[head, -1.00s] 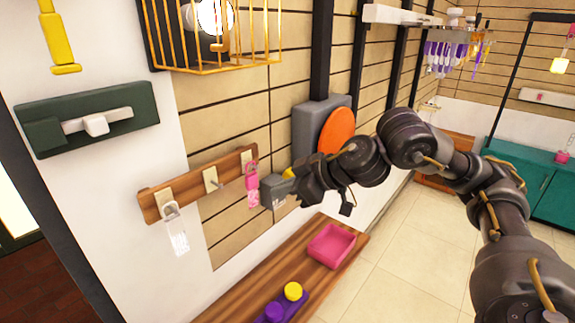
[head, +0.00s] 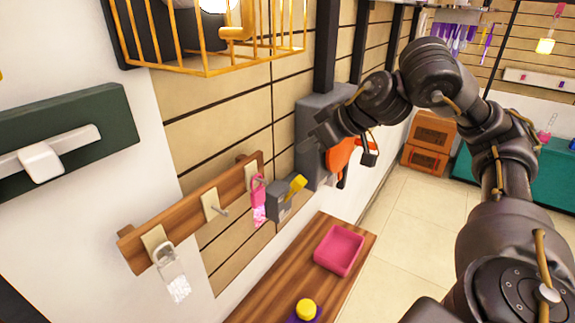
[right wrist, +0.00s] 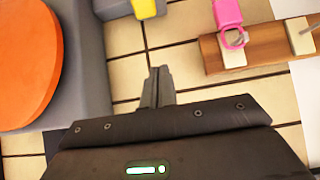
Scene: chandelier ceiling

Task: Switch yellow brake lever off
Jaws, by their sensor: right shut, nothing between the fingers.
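The yellow brake lever (head: 295,187) sticks up from a small grey box (head: 280,207) on the wall, tilted to the upper right. Its yellow part also shows at the top edge of the right wrist view (right wrist: 146,7), cut off by the frame. My right gripper (head: 308,146) is just above and to the right of the lever, apart from it, in front of a larger grey box. In the right wrist view its fingers (right wrist: 158,84) are shut with nothing between them. My left gripper is not in view.
A wooden rack (head: 190,210) with pink and clear tags hangs left of the lever. The large grey box (head: 310,115) with an orange disc (right wrist: 30,60) is right beside my gripper. A wooden bench (head: 285,265) with a pink tray (head: 339,250) stands below. A wire cage (head: 215,50) is above.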

